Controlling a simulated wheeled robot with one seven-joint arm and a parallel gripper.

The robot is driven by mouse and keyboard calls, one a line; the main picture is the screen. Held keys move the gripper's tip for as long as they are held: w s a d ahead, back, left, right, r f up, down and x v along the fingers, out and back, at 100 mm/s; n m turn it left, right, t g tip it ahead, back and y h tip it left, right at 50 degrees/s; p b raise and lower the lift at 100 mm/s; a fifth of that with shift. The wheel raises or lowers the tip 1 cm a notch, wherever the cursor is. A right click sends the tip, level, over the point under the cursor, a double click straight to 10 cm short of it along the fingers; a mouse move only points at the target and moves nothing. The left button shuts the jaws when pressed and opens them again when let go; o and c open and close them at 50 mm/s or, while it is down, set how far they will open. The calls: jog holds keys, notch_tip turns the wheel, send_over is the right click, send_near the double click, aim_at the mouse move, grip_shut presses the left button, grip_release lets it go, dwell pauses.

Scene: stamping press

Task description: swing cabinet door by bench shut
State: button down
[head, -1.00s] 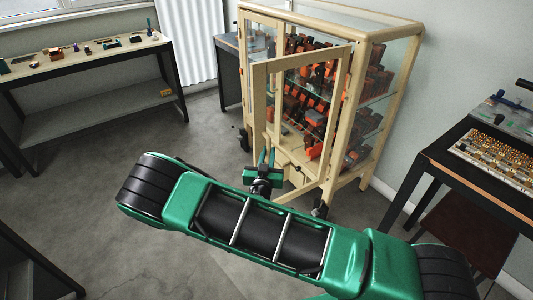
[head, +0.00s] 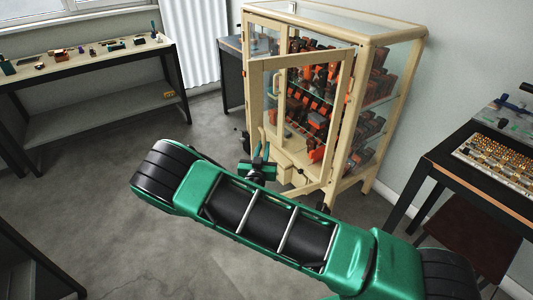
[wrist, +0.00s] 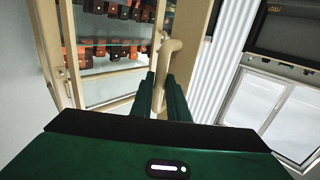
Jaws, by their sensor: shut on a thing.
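The cabinet (head: 378,35) is cream-framed with glass panes and stands against the wall near the back middle of the head view. Its glazed door (head: 257,95) is hinged on the right and stands partly open, its free left edge out from the cabinet front. My gripper (head: 261,158) is at the lower part of that free edge. In the wrist view its two dark green fingers (wrist: 163,95) are shut around the cream door handle (wrist: 172,50).
Orange and dark parts fill the cabinet's glass shelves (head: 310,92). A bench (head: 480,185) with a tray of brass-coloured pieces stands at the right. Another bench (head: 95,100) with small items is at the left. The grey floor (head: 100,200) between is clear.

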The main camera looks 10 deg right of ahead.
aim_at(257, 140)
jog(key=shift+w+a, duration=0.25)
jog(key=shift+w, duration=0.6)
jog(key=shift+w+a, duration=0.2)
jog(key=shift+w, duration=0.7)
jog(key=shift+w+a, duration=0.25)
jog(key=shift+w, duration=0.6)
jog(key=shift+w, duration=0.1)
jog(key=w, duration=0.9)
jog(key=shift+w, duration=0.2)
jog(key=x, duration=0.9)
jog(key=shift+w+a, duration=0.3)
jog(key=shift+w, duration=0.15)
jog(key=shift+f, duration=0.15)
